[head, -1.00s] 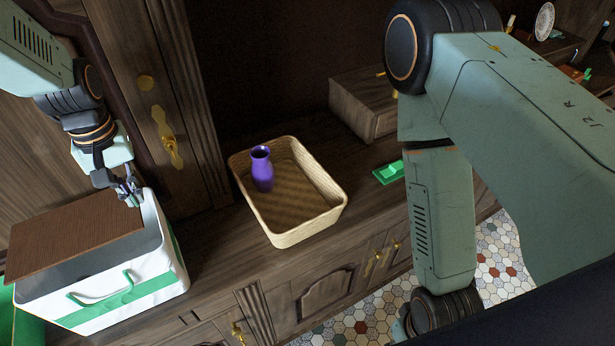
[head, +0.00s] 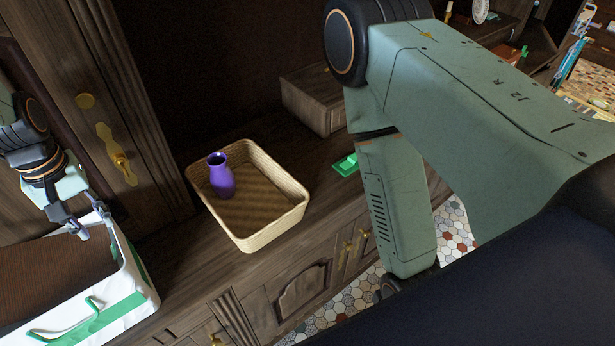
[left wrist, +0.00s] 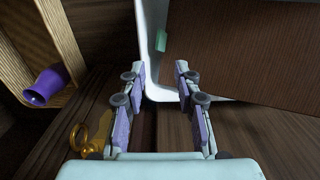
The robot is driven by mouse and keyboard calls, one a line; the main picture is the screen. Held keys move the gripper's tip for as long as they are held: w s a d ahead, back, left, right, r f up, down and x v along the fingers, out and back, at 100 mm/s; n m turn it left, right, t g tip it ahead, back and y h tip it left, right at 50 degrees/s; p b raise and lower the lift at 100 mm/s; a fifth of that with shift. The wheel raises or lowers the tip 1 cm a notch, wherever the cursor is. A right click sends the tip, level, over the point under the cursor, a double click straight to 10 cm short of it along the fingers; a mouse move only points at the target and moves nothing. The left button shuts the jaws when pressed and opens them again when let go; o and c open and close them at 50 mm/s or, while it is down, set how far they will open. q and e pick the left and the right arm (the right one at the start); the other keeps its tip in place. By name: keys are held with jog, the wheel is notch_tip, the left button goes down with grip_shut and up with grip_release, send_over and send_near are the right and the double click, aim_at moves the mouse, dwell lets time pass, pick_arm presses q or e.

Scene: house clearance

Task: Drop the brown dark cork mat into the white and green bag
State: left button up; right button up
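The brown dark cork mat (head: 45,262) is at the mouth of the white and green bag (head: 125,300), at the left edge of the head view. It appears within the bag's rim, but how deep it sits is unclear. The mat (left wrist: 245,50) also fills the upper right of the left wrist view, beside the bag's white wall (left wrist: 150,45). My left gripper (head: 97,228) is over the bag's back rim. In the left wrist view its fingers (left wrist: 161,72) are apart with nothing between them. My right gripper is out of view; only its arm shows.
A wicker basket (head: 292,188) holding a purple vase (head: 221,176) stands right of the bag on the wooden cabinet. A green object (head: 345,164) and a wooden box (head: 312,98) lie behind it. A cabinet door with a brass handle (head: 123,165) rises beside my left gripper.

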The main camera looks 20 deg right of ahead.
pick_arm(q)
jog(key=shift+a+r, duration=0.1)
jog(key=shift+r, duration=0.2)
notch_tip(320, 180, up, 12)
jog(key=shift+f, duration=0.25)
jog(key=shift+s, duration=0.1)
dwell(0.3)
jog(key=shift+s, duration=0.1)
